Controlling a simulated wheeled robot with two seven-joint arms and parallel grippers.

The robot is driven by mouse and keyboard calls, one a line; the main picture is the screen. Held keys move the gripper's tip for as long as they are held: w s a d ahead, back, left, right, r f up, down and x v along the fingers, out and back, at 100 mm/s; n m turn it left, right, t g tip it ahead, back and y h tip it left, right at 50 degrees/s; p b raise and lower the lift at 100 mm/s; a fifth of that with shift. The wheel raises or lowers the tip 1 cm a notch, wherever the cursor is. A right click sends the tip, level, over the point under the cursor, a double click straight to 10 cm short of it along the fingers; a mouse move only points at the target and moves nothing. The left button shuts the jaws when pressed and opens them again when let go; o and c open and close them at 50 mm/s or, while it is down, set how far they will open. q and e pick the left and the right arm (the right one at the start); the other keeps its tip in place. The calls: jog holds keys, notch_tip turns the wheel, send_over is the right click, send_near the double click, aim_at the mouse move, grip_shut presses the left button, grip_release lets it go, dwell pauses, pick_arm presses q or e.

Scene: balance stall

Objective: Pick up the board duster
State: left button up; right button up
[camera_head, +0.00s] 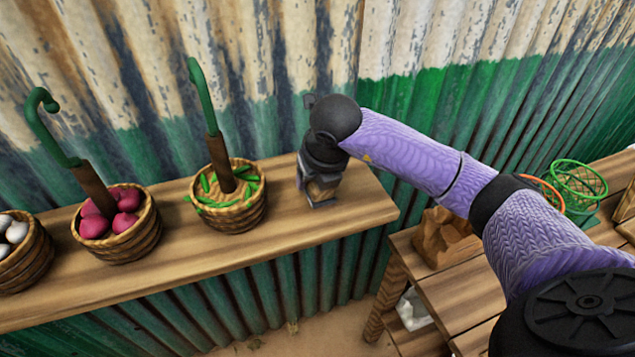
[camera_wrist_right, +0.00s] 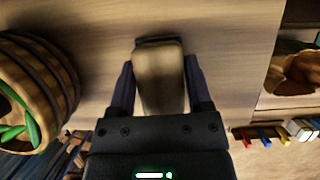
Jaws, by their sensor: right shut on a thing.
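The board duster (camera_wrist_right: 160,78) shows in the right wrist view as a pale tan block with a dark far edge. It lies between the two fingers of my right gripper (camera_wrist_right: 160,90), which is shut on it. In the head view my right gripper (camera_head: 318,190) points down at the right end of the wooden shelf (camera_head: 290,228), with a bit of the brownish duster between its fingers. The gripper hides most of the duster there. I cannot tell whether the duster still touches the shelf. My left gripper is not in view.
A basket of green pods (camera_head: 240,212) stands close left of my right gripper. A basket of purple-red vegetables (camera_head: 135,228) and one of white items (camera_head: 22,262) stand farther left. A corrugated wall (camera_head: 250,70) rises behind. A lower wooden table (camera_head: 470,300) with wire baskets (camera_head: 578,185) is at right.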

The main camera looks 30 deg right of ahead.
jog(key=c, duration=0.4)
notch_tip(320, 180, up, 9)
jog(key=shift+r+p, duration=0.1)
jog(key=shift+p, duration=1.05)
jog(key=shift+r, duration=0.45)
